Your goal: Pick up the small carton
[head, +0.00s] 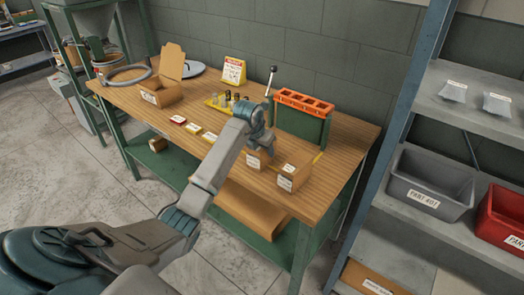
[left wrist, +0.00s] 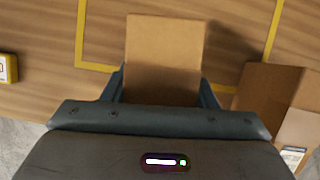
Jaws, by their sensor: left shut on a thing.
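The small carton (head: 254,161) is a plain brown box with a white label, at the right part of the wooden workbench. My left gripper (head: 258,149) reaches down over it from above. In the left wrist view the carton (left wrist: 165,45) sits between the two fingers of my left gripper (left wrist: 163,82), which is shut on it. A yellow outline on the bench top shows around it in that view. I cannot tell whether the carton touches the bench. My right gripper is in neither view.
A larger brown carton (head: 293,177) stands close on the right; it also shows in the left wrist view (left wrist: 268,92). An orange-topped rack (head: 303,103) and a lever with a black knob (head: 270,80) stand behind. An open carton (head: 162,94) is at the bench's left.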

